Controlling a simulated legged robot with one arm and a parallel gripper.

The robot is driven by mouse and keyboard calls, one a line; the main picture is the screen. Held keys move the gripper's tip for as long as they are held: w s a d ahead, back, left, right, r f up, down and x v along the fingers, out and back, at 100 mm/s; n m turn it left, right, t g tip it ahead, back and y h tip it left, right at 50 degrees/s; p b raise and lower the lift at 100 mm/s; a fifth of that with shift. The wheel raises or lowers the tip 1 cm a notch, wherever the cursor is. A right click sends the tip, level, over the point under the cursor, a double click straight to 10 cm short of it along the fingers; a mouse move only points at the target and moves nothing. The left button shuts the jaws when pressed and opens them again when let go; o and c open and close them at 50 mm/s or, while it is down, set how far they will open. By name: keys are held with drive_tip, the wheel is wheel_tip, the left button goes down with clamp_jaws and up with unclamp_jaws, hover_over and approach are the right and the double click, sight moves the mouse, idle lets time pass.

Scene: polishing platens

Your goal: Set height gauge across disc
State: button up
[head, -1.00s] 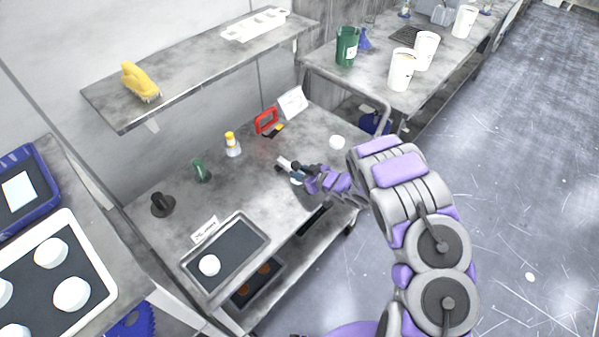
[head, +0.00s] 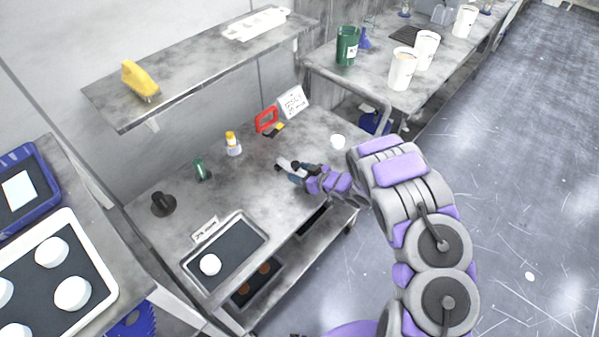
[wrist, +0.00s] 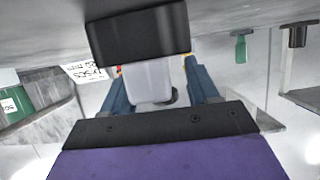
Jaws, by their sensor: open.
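A pale grey piece with a black end, which looks like the height gauge (head: 283,162), lies on the steel bench at the tip of my gripper. In the wrist view the gauge (wrist: 150,82) shows its pale body between my two blue fingers, with its black block nearest the camera. My gripper (head: 292,170) is open around it; the wrist view also shows my gripper (wrist: 158,88). Whether the fingers touch it I cannot tell. A white disc (head: 210,265) lies on a dark-lined tray (head: 250,268) at the front left.
A black-knobbed piece (head: 163,204), green-handled piece (head: 202,169), yellow-capped bottle (head: 233,144) and red frame (head: 266,120) stand along the back of the bench. A shelf (head: 200,75) overhangs the back. The bench between my gripper and the tray is clear.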

drive_tip(key=p+v, duration=0.2)
drive_tip(key=v, duration=1.5)
drive_tip(key=w+d+r+m+t+h, duration=0.1)
drive_tip(key=w+d+r+h, duration=0.1)
drive_tip(key=d+r+h, duration=0.45)
drive_tip(key=w+d+r+m+t+h, duration=0.1)
drive_tip(key=w+d+r+m+h, duration=0.15)
drive_tip(key=d, duration=0.65)
drive_tip(key=s+d+r+m+g+h, duration=0.3)
drive_tip(key=s+d+r+h, duration=0.35)
drive_tip(key=r, duration=0.25)
drive_tip(key=s+a+r+m+g+y, duration=0.1)
drive_tip(key=s+a, duration=0.4)
drive_tip(key=s, duration=0.7)
drive_tip(key=s+a+r+m+g+y, duration=0.1)
drive_tip(key=s+a+g, duration=0.4)
drive_tip(key=s, duration=0.7)
drive_tip(key=s+a+r+m+g+y, duration=0.2)
drive_tip(key=s+a+r, duration=0.3)
drive_tip(key=s, duration=0.8)
drive_tip(key=shift+a+g+y, duration=0.45)
drive_tip(key=shift+a+g, duration=0.05)
drive_tip(key=shift+a, duration=0.05)
